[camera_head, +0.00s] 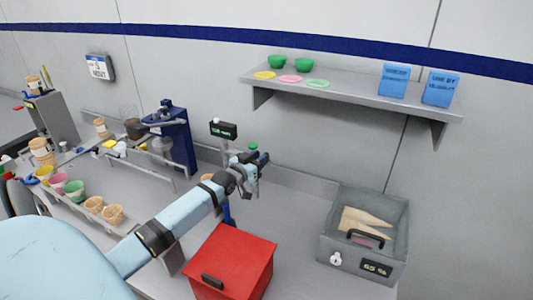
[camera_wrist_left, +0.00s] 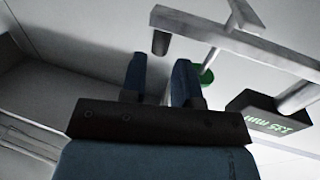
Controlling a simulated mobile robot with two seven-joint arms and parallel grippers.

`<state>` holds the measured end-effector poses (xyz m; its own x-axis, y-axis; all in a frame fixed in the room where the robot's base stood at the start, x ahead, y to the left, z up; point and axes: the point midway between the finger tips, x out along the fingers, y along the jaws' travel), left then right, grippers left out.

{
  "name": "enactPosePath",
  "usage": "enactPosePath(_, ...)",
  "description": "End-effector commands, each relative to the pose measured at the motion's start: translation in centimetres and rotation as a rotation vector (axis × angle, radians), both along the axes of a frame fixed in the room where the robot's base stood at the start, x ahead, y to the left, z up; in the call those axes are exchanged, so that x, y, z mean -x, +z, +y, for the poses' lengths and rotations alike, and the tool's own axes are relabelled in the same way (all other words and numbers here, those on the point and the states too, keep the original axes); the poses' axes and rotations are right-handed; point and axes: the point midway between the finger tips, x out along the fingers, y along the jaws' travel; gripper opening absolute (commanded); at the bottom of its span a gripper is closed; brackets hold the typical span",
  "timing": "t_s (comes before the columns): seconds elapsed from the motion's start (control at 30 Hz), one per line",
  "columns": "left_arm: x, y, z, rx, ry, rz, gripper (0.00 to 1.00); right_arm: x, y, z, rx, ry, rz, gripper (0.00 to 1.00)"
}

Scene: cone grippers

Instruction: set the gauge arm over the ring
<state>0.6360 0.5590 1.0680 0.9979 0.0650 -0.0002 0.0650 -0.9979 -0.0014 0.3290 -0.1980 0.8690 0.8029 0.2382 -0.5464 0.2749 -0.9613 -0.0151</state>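The gauge's dark display box (camera_head: 223,130) with green digits stands behind my left gripper in the head view. In the left wrist view the display box (camera_wrist_left: 268,115) is at the right. A grey bar that looks like the gauge arm (camera_wrist_left: 240,42) crosses the upper right there, with a dark stub hanging from its end. My left gripper (camera_head: 262,161) is near the gauge; its two blue fingers (camera_wrist_left: 160,78) are apart with nothing visible between them. A green knob-like piece (camera_head: 253,147) shows just behind the fingers. I cannot make out the ring. My right gripper is out of view.
A red box (camera_head: 230,262) stands in front of my left arm. A grey bin (camera_head: 335,235) with cones inside stands at the right. A wall shelf (camera_head: 350,90) holds green bowls, coloured discs and blue boxes. Cups and a rail crowd the left. Bench between red box and bin is clear.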

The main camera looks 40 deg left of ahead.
Motion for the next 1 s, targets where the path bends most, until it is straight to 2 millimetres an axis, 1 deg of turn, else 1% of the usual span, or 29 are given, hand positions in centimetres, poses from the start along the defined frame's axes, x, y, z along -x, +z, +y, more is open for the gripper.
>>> enactPosePath(0.03, -0.9, 0.2, 0.1, -0.001, 0.000, -0.001, 0.28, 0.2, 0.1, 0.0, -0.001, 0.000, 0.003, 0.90)
enactPosePath(0.1, -1.8, 0.1, 0.2, -0.001, 0.001, -0.001, 0.28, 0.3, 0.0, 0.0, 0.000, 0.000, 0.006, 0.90)
enactPosePath(0.23, -3.1, 0.1, 0.3, -0.002, 0.001, -0.001, 0.28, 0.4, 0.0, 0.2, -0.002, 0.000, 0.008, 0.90)
enactPosePath(0.37, -3.6, 0.0, 0.2, -0.001, 0.000, 0.000, 0.28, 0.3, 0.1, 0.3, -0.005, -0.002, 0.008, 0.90)
enactPosePath(0.6, -3.7, 0.0, 0.2, -0.001, 0.000, 0.000, 0.28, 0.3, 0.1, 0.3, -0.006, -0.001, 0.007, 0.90)
enactPosePath(0.67, -3.7, 0.0, 0.2, -0.001, 0.000, 0.000, 0.15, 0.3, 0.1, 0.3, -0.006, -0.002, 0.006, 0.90)
enactPosePath(0.7, -3.7, 0.0, 0.2, -0.001, 0.000, 0.000, 0.05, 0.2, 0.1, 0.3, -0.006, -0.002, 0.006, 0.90)
enactPosePath(0.73, -3.7, 0.0, 0.2, -0.001, 0.000, 0.000, 0.00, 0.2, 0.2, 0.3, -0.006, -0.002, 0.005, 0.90)
enactPosePath(1.0, -3.4, 0.0, 0.4, -0.002, -0.001, 0.001, 0.00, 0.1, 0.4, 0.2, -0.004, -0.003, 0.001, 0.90)
